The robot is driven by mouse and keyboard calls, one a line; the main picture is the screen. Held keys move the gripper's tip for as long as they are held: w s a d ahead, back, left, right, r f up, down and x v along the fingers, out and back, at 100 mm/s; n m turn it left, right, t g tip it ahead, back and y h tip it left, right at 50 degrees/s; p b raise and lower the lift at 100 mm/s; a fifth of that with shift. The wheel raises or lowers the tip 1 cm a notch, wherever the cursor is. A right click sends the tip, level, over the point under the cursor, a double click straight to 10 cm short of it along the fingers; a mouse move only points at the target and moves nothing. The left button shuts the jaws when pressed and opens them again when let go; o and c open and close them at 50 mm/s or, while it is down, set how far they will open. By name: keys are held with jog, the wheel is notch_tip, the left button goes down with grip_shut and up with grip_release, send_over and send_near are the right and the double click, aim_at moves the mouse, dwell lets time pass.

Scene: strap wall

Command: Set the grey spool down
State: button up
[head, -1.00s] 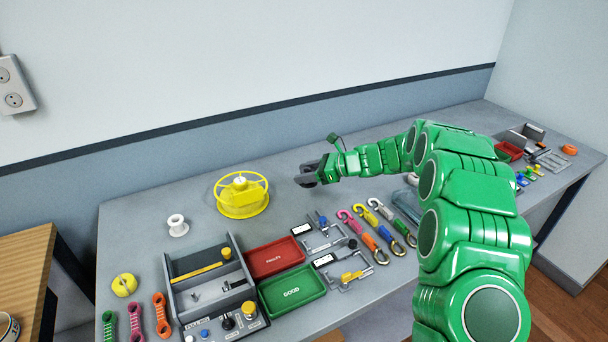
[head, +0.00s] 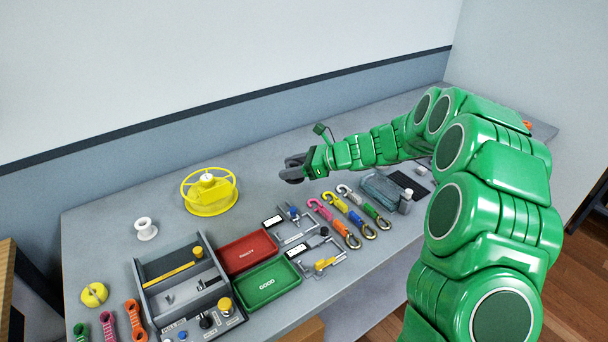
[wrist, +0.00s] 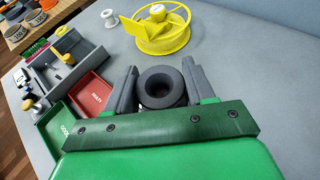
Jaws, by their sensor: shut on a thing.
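The grey spool (wrist: 162,86) is dark grey with a round hole in its flange. In the wrist view it sits between the two fingers of my gripper (wrist: 166,85), which is shut on it. In the head view my gripper (head: 293,168) is over the back middle of the grey table (head: 310,130), right of the yellow reel; the spool (head: 291,175) shows there only as a small dark shape. I cannot tell whether the spool touches the table top.
A yellow reel (head: 211,209) and a white spool (head: 146,229) stand to the left. A red tray (head: 247,252), a green tray (head: 267,286) and several coloured hooks lie toward the front. The table between the reel and my gripper is clear.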

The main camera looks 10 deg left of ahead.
jog(key=w+d+m+t, duration=0.2)
jog(key=w+d+t, duration=0.15)
jog(key=d, duration=0.55)
jog(key=shift+m+g, duration=0.3)
jog(key=shift+g, duration=0.05)
jog(key=w+a+f, duration=0.1)
jog(key=w+f, duration=0.1)
jog(key=w, duration=0.2)
jog(key=w+a+f, duration=0.1)
jog(key=w+f, duration=0.2)
jog(key=w, duration=0.1)
jog(key=w+a+f, duration=0.1)
jog(key=w+f, duration=0.1)
jog(key=w, duration=0.2)
jog(key=shift+w+f, duration=0.2)
jog(key=shift+f, duration=0.2)
jog(key=shift+w+a+f, duration=0.2)
jog(key=shift+w+f, duration=0.55)
jog(key=shift+f, duration=0.1)
jog(key=shift+w+f, duration=0.15)
jog(key=shift+f, duration=1.55)
jog(key=shift+f, duration=0.1)
jog(key=o, duration=1)
